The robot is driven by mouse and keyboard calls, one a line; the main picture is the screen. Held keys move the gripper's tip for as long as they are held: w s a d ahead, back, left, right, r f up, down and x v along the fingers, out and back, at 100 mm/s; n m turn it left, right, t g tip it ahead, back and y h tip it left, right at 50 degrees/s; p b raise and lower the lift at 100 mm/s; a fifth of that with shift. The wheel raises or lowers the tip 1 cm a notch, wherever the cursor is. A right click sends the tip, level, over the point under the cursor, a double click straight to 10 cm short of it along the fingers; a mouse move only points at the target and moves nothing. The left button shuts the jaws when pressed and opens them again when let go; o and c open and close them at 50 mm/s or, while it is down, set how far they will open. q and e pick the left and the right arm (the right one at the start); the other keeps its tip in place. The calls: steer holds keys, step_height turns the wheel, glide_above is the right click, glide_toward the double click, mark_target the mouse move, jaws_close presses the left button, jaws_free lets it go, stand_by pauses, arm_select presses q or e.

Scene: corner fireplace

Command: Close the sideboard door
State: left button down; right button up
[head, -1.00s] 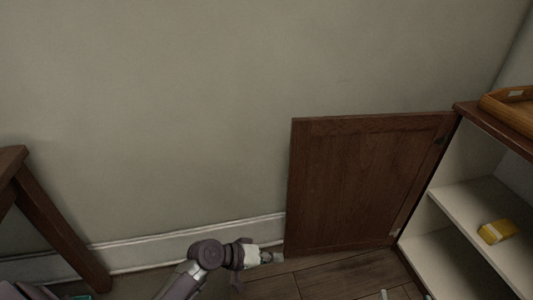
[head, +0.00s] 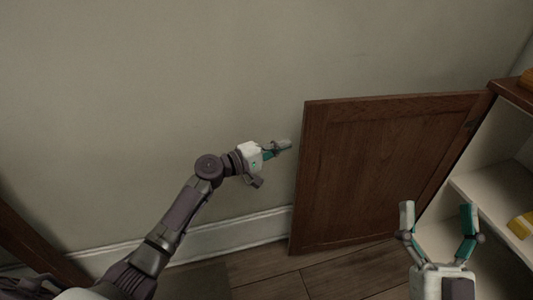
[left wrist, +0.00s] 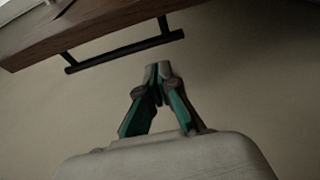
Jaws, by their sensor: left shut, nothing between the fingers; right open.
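The brown sideboard door (head: 385,170) stands wide open, swung out to the left of the sideboard (head: 512,92). My left gripper (head: 284,145) is shut and empty, just left of the door's free edge, between it and the wall. In the left wrist view the shut fingertips (left wrist: 160,70) are below a dark bar handle (left wrist: 125,52) on the door's brown panel (left wrist: 75,28), apart from it. My right gripper (head: 438,208) is open and empty, in front of the door near the shelves. The handle is hidden in the head view.
A plain wall (head: 150,90) with a white baseboard (head: 235,233) runs behind the door. The open shelves (head: 490,190) hold a yellow item (head: 521,225). Dark table wood (head: 35,240) shows at the left. Wooden floor (head: 330,275) is clear below the door.

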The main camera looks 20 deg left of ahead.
arm_select(q)
steer(key=shift+s+d, duration=0.55)
steer(key=shift+d, duration=0.25)
steer(key=shift+s+d, duration=0.55)
steer(key=shift+d, duration=0.25)
arm_select(e)
steer(key=shift+w+f+g, duration=0.3)
steer(key=shift+f+g, duration=0.1)
steer(key=shift+f, duration=0.1)
arm_select(q)
steer(key=shift+p, duration=0.3)
